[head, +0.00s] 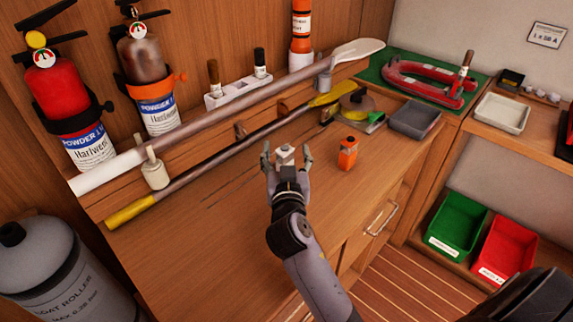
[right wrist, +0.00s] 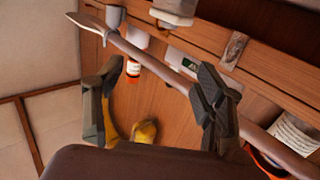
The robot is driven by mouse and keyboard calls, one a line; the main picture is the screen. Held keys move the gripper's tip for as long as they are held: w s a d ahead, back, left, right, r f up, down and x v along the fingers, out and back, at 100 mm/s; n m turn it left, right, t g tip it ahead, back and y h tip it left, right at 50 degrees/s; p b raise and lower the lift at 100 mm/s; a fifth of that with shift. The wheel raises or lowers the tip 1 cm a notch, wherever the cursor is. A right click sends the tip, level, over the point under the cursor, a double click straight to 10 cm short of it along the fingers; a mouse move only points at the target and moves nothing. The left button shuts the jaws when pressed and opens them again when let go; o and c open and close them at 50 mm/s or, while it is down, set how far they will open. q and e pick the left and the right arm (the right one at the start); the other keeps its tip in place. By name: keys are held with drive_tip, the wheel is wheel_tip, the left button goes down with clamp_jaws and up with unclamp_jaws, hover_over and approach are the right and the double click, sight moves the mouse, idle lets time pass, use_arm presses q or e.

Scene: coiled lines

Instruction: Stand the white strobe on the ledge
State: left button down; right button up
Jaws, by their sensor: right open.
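The white strobe (head: 285,153) is a small white block with a cap on the wooden bench top. In the head view it shows between the fingers of my right gripper (head: 286,160). The fingers are spread on either side of it, and I cannot tell whether they touch it. In the right wrist view the right gripper (right wrist: 160,90) is open, and I cannot make out the strobe there. The ledge (head: 200,140) is a raised wooden step along the back wall. My left gripper is not in view.
A grey paddle (head: 230,102) and a yellow-ended paddle (head: 200,166) lie along the ledge. An orange strobe-like item (head: 348,153) stands right of the gripper. A white holder (head: 238,91) and a cream bottle (head: 154,172) are near the ledge. The front bench top is clear.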

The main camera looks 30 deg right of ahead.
sight(285, 150)
drive_tip(key=f, duration=0.1)
drive_tip(key=w+f, duration=0.1)
drive_tip(key=f, duration=0.1)
drive_tip(key=shift+w+d+f, duration=0.2)
drive_tip(key=shift+w+f, duration=0.15)
drive_tip(key=shift+f, duration=0.05)
drive_tip(key=p+x, duration=0.1)
drive_tip(key=x, duration=0.3)
drive_tip(key=shift+w+d+p, duration=0.2)
drive_tip(key=shift+w+p, duration=0.1)
drive_tip(key=shift+w+d+f, duration=0.1)
drive_tip(key=shift+w+d, duration=0.15)
drive_tip(key=shift+w, duration=0.25)
drive_tip(key=shift+s, duration=0.1)
drive_tip(key=shift+c, duration=0.5)
clamp_jaws()
